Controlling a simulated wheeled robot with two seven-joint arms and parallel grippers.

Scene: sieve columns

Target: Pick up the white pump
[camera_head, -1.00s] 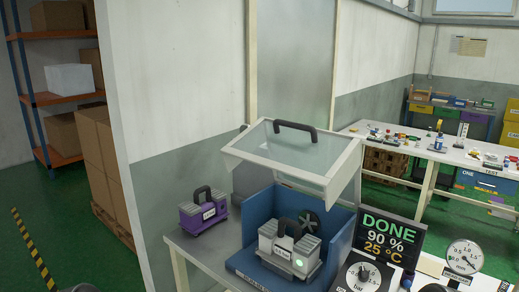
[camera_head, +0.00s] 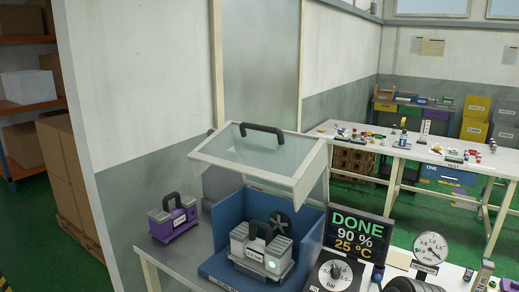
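The white pump (camera_head: 262,252) is a light grey-white block with a black top handle, a label and a lit green spot on its front. It sits inside a blue open-fronted box (camera_head: 309,239) on the table. The box's clear-windowed white lid (camera_head: 262,160) is raised above it. Neither gripper can be made out clearly; a dark rounded part at the bottom edge may be mine.
A purple pump (camera_head: 173,219) stands left of the box on the grey table (camera_head: 197,254). A display (camera_head: 357,238) reads DONE, 90 %, 25 °C. A dial panel (camera_head: 334,274) and a round gauge (camera_head: 432,247) stand at the right. A long white table (camera_head: 400,150) is behind.

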